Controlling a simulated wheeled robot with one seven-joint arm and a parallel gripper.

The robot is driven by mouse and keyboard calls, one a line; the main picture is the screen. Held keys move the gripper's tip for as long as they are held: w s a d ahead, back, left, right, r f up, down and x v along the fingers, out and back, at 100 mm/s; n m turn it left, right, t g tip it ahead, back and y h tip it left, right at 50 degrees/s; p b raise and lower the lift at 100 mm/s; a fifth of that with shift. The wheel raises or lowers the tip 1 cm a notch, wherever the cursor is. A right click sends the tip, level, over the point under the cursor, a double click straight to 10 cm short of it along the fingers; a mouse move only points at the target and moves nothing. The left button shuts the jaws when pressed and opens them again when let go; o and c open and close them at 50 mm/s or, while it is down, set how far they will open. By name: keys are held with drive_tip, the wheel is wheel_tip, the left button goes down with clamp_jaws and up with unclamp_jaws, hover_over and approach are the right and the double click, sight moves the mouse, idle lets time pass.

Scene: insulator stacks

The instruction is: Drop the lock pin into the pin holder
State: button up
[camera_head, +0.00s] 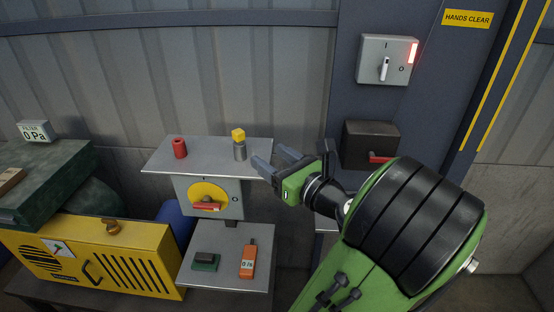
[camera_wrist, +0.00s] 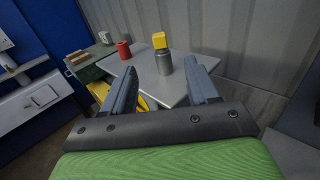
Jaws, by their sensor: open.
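A grey cylinder (camera_head: 239,151) stands upright on the upper grey shelf (camera_head: 205,165), with a yellow block (camera_head: 238,135) on its top. The cylinder (camera_wrist: 164,64) and yellow block (camera_wrist: 159,41) also show in the wrist view. A red cylinder (camera_head: 179,148) stands left of it; it also shows in the wrist view (camera_wrist: 124,50). I cannot tell for sure which of these are the lock pin and pin holder. My gripper (camera_head: 268,158) is open and empty at the shelf's right edge. In the wrist view the grey cylinder appears between its fingers, ahead of them and apart.
A panel with a yellow dial and red handle (camera_head: 206,207) hangs under the shelf. A lower shelf (camera_head: 228,281) holds an orange meter (camera_head: 247,262) and a green-and-black block (camera_head: 205,261). A yellow machine (camera_head: 90,262) stands left. A switch box (camera_head: 388,60) is on the wall.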

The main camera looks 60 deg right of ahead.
drive_tip(key=shift+s+a, duration=0.2)
drive_tip(key=shift+s, duration=0.25)
drive_tip(key=shift+w, duration=0.1)
idle(0.4)
